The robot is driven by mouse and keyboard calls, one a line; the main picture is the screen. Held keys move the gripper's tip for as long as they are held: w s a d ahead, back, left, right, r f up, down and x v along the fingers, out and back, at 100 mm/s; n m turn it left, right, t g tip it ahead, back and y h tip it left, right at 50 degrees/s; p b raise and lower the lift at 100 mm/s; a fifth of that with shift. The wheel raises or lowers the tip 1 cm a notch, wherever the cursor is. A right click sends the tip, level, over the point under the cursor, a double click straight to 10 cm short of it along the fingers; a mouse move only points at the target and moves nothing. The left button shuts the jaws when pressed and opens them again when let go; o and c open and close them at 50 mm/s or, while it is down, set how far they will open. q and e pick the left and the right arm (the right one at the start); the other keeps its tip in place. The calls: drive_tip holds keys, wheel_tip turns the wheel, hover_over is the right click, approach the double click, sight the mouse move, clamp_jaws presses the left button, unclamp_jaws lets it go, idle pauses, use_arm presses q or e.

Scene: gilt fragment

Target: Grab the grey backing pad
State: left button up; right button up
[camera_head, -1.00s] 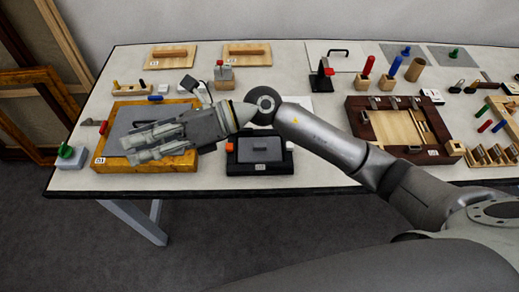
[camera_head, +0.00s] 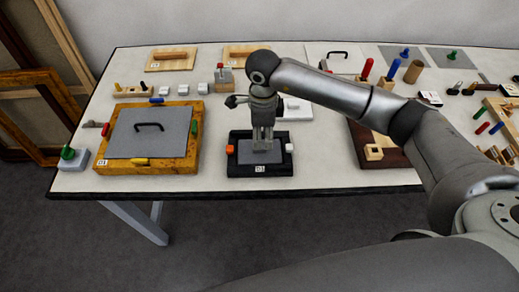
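A grey pad (camera_head: 262,157) lies in a black tray (camera_head: 233,169) near the table's front edge, with a tag on the tray's front. My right gripper (camera_head: 263,147) points down over this pad, and its fingers hide the pad's middle. I cannot tell whether the fingers touch the pad or hold anything. A larger grey panel (camera_head: 165,140) with a black handle (camera_head: 149,127) lies in a yellow-gold frame (camera_head: 147,168) to the left. My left gripper is not in view.
An orange block (camera_head: 230,149) and a white block (camera_head: 290,148) sit on the tray's sides. A dark brown wooden frame (camera_head: 397,176) is to the right, partly behind my arm. Wooden boards (camera_head: 171,60) with handles lie at the back. Bare tabletop shows between gold frame and tray.

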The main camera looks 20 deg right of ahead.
sight(263, 147)
drive_tip(key=shift+f, duration=0.35)
drive_tip(key=f+p, duration=0.2)
drive_tip(key=f, duration=0.2)
drive_tip(key=shift+w+d+f+p, duration=0.2)
drive_tip(key=shift+w+f+p, duration=0.1)
drive_tip(key=shift+p, duration=0.1)
drive_tip(key=shift+f, duration=0.4)
clamp_jaws()
